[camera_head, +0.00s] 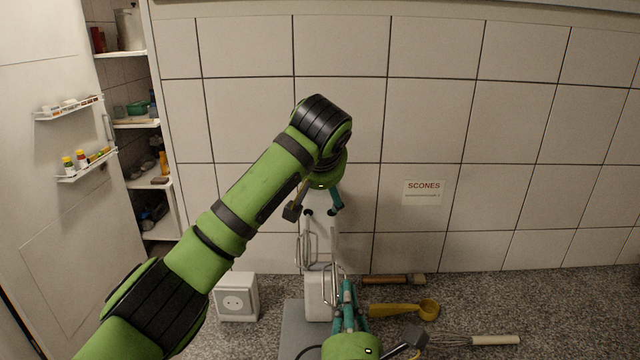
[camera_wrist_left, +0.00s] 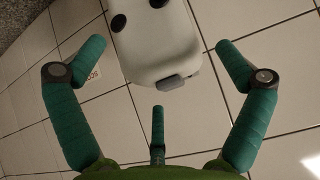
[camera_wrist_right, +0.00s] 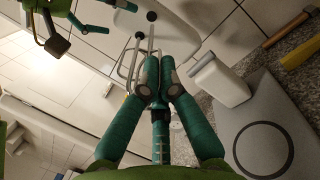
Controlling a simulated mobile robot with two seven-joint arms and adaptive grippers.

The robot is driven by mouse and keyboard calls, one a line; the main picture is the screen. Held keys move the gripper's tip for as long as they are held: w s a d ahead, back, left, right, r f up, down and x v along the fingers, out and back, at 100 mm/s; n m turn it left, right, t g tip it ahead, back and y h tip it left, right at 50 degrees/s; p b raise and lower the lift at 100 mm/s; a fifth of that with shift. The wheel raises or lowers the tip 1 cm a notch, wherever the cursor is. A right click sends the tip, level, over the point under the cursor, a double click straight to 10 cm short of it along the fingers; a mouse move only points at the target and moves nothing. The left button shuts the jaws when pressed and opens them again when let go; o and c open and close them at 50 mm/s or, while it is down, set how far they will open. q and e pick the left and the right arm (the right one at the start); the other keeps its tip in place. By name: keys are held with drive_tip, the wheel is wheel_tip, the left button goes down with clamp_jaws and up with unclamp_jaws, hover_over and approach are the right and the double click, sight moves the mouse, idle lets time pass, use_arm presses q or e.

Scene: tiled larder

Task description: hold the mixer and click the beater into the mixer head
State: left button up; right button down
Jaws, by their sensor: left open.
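The white mixer (camera_head: 316,292) stands on its grey base (camera_head: 294,326), its head raised, with two dark sockets (camera_wrist_left: 117,22) in the left wrist view. A wire beater (camera_head: 306,246) hangs below the left dark socket in the head view. My right gripper (camera_wrist_right: 160,78) is shut on another wire beater (camera_head: 331,268), whose upper end is close under the right socket; whether it touches is unclear. My left gripper (camera_wrist_left: 150,45) is open above the mixer, with the head's rounded end (camera_wrist_left: 165,60) between its fingers and no clear contact.
A wooden-handled brush (camera_head: 385,280), a yellow scoop (camera_head: 405,309) and a whisk (camera_head: 480,341) lie on the speckled counter at right. A white socket box (camera_head: 237,297) stands left of the mixer. Shelves (camera_head: 155,180) are at far left.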

use_arm(q)
drive_tip(key=shift+w+f, duration=0.4)
